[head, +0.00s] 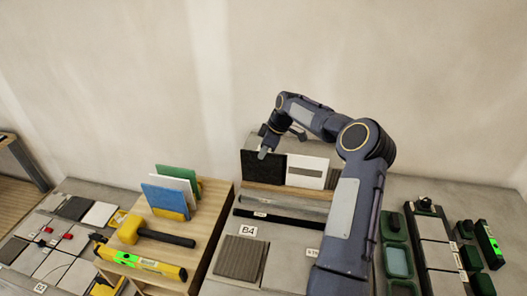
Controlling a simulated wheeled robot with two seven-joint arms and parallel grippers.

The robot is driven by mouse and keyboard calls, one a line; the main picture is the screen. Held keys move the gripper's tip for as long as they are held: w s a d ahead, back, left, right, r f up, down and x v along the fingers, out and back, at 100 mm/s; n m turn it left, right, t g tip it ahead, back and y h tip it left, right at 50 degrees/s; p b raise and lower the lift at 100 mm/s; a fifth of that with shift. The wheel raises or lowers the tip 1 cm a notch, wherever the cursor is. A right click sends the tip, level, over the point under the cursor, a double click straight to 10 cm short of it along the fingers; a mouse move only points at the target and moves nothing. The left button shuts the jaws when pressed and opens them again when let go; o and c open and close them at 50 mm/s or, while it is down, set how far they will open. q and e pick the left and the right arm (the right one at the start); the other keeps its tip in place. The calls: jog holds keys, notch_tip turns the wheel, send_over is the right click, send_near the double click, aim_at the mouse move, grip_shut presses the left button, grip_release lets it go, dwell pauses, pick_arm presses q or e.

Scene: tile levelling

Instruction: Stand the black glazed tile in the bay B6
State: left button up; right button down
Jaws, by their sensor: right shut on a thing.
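The black glazed tile (258,168) stands upright at the back of the bench, above a long rack (285,205). My right gripper (264,152) is shut on its top edge, with the arm reaching in from the front right. I cannot tell whether the tile's lower edge touches the rack. A label reading B4 (248,231) lies in front of the rack. Another label (313,253) is partly hidden by my right arm. No label reading B6 can be made out. My left gripper is not in view.
A white tile with a grey band (307,168) stands close right of the black tile. A ribbed grey tile (240,257) lies in front. Left are a wooden stand with coloured boards (165,198), a yellow mallet (130,229) and a level (140,262). Green trays (398,262) sit right.

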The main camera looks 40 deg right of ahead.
jog(key=shift+w+d+r, duration=0.1)
jog(key=shift+w+d, duration=0.15)
jog(key=shift+d, duration=0.05)
dwell(0.5)
dwell(0.7)
dwell(0.6)
jog(key=c, duration=1.5)
grip_release()
jog(key=shift+f, duration=0.2)
notch_tip(320, 180, up, 6)
jog(key=shift+p, duration=0.9)
